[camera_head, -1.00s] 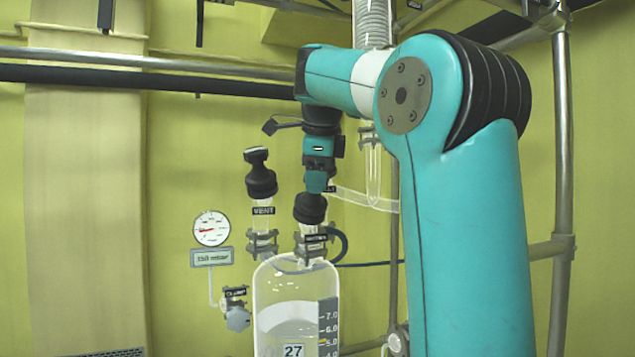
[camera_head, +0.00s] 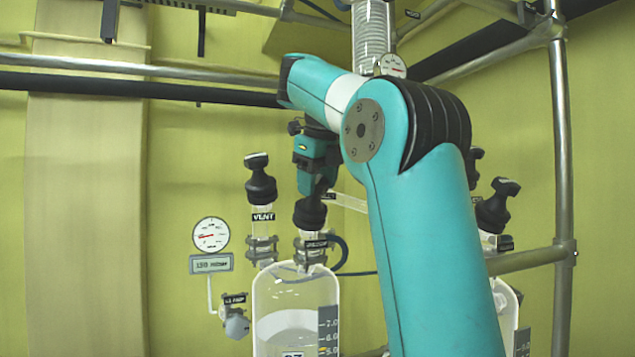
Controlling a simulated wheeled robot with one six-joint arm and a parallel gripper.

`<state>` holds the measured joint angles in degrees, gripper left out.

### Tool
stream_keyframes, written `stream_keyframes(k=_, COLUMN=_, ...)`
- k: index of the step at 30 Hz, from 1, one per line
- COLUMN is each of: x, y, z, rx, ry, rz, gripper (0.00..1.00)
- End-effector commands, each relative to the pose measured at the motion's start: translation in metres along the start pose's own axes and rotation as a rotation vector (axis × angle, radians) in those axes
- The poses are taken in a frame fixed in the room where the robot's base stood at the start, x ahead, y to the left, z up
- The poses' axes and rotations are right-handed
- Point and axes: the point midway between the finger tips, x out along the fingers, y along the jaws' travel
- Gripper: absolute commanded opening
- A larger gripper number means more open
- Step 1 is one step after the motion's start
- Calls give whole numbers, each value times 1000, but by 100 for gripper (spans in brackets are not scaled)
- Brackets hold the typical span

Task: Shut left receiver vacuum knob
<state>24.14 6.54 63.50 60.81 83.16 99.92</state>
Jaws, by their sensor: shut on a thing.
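The black vacuum knob (camera_head: 310,213) stands on the right neck of the left glass receiver (camera_head: 275,290), above a small dark label that I cannot read clearly. My gripper (camera_head: 318,192) reaches down from above and is shut on the top of this knob. The fingers and the arm hide the knob's handle, so I cannot tell its turn angle. The receiver holds pale content and carries a scale on its right side.
A black VENT knob (camera_head: 260,180) stands close to the left of my gripper. A round gauge (camera_head: 211,234) with a display (camera_head: 212,264) hangs further left. More black knobs (camera_head: 496,205) and a second receiver (camera_head: 507,310) are behind my arm at right. Metal rails (camera_head: 140,68) cross behind.

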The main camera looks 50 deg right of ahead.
Motion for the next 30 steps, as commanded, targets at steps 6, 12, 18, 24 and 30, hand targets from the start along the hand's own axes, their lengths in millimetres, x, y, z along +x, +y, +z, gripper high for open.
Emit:
stream_keyframes(k=6, x=0, y=0, z=0, rx=197, ry=1, rz=25, gripper=29)
stream_keyframes(k=12, x=0, y=0, z=0, rx=386, ry=1, rz=47, gripper=29)
stream_keyframes(k=18, x=0, y=0, z=0, rx=564, ry=1, rz=68, gripper=29)
stream_keyframes(k=24, x=0, y=0, z=0, rx=708, ry=1, rz=85, gripper=29)
stream_keyframes(k=30, x=1, y=0, z=0, rx=807, ry=1, rz=96, gripper=29)
